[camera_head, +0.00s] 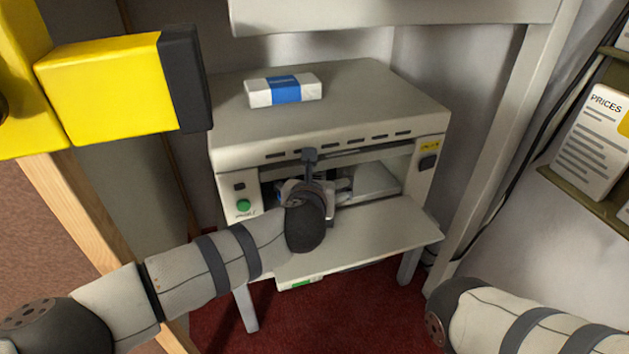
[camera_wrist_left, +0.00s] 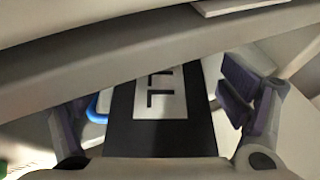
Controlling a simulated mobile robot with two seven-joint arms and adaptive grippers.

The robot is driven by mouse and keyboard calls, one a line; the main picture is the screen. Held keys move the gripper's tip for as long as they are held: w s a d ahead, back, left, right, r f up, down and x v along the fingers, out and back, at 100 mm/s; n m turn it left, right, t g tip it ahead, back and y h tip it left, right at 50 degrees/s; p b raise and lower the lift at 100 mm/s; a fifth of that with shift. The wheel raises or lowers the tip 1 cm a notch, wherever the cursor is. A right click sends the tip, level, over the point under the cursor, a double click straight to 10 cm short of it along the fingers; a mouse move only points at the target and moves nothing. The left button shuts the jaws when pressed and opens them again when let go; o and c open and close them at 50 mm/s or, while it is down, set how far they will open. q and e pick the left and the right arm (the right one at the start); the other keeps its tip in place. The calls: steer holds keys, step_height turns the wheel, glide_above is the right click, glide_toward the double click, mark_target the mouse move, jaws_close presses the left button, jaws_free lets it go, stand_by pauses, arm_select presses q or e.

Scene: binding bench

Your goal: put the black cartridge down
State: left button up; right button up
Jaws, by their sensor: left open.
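The black cartridge (camera_wrist_left: 188,138), with a white label bearing dark letters, lies between the fingers of my left gripper (camera_wrist_left: 155,110) in the left wrist view. The gripper is open. A gap shows between the cartridge and the right finger; the left finger is also apart from it. In the head view my left gripper (camera_head: 318,190) reaches into the open front of the pale machine (camera_head: 330,115). There my wrist hides most of the cartridge. My right gripper is out of view; only part of that arm shows.
The machine's front flap (camera_head: 365,240) is folded down, with bare room on its right. A white and blue box (camera_head: 284,89) lies on top. A green button (camera_head: 243,206) is on the left front. A blue-edged thing (camera_wrist_left: 96,108) shows beside the cartridge. A beam is close above.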

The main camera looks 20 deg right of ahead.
arm_select(q)
steer(key=shift+r, duration=0.25)
steer(key=p+v, duration=0.1)
steer(key=v, duration=0.1)
steer(key=f+p+v, duration=0.1)
steer(key=v, duration=0.1)
steer(key=shift+s+a+r+p, duration=0.15)
steer(key=shift+s+p, duration=0.25)
steer(key=s+a, duration=0.1)
steer(key=s, duration=0.1)
steer(key=s+a+p, duration=0.1)
steer(key=s, duration=0.2)
steer(key=s+a+p, duration=0.1)
steer(key=s, duration=0.2)
steer(key=shift+f, duration=0.25)
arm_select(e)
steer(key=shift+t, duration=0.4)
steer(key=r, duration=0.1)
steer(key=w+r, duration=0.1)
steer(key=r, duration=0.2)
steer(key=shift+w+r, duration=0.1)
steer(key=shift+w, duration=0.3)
